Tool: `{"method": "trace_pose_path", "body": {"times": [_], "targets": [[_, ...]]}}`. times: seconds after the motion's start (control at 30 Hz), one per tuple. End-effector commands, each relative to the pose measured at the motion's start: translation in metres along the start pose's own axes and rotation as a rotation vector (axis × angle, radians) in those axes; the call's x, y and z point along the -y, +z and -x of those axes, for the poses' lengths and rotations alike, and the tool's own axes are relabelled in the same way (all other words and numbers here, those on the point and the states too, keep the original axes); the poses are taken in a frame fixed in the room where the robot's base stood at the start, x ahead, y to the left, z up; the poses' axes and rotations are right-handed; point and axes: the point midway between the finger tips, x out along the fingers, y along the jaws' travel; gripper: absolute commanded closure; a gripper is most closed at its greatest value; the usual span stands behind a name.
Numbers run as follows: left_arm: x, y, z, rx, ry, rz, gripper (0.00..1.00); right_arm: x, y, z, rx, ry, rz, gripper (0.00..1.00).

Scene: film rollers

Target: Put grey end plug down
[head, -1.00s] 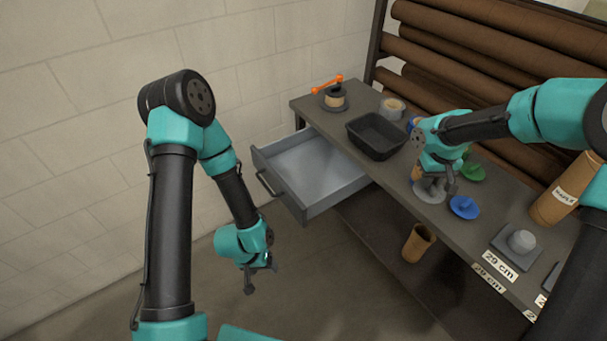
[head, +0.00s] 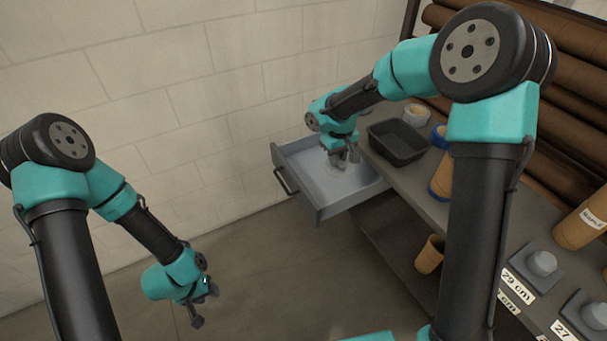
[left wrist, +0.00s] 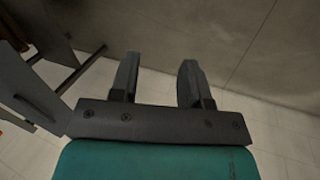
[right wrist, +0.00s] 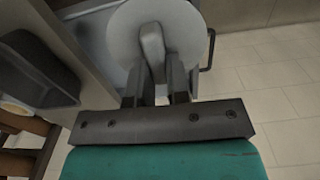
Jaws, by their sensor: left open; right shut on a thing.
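The grey end plug (right wrist: 185,22) is a round disc with a raised grip bar, seen in the right wrist view. My right gripper (right wrist: 156,84) is shut on that bar. In the head view my right gripper (head: 346,160) is over the open drawer (head: 300,172), and the plug there is mostly hidden and blends with the grey drawer. I cannot tell whether the plug touches the drawer floor. My left gripper (head: 204,304) is open and empty, low over the floor left of the bench; its two parted fingers show in the left wrist view (left wrist: 158,82).
A dark tray (head: 398,142) stands on the bench beside the drawer. A cardboard tube with blue ends (head: 440,182) stands behind my right arm. Another tube (head: 430,254) is on the lower shelf. Grey blocks with length labels (head: 541,264) sit at the near end.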

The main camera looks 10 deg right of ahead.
Motion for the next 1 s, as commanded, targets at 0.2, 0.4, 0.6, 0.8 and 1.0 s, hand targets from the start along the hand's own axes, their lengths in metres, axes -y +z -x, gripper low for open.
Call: {"method": "trace_pose_path", "body": {"times": [0.2, 0.4, 0.6, 0.8, 1.0], "targets": [[0.000, 0.000, 0.000, 0.000, 0.000, 0.000, 0.57, 0.000, 0.000, 0.000, 0.000, 0.000, 0.000, 1.00], [0.000, 0.000, 0.000, 0.000, 0.000, 0.000, 0.57, 0.000, 0.000, 0.000, 0.000, 0.000, 0.000, 1.00], [0.000, 0.000, 0.000, 0.000, 0.000, 0.000, 0.39, -0.001, -0.003, -0.002, 0.001, 0.000, 0.026, 1.00], [0.000, 0.000, 0.000, 0.000, 0.000, 0.000, 0.20, -0.004, -0.020, -0.011, 0.001, 0.000, 0.180, 1.00], [0.000, 0.000, 0.000, 0.000, 0.000, 0.000, 0.01, -0.012, -0.046, -0.028, 0.002, -0.001, 0.452, 1.00]]}}
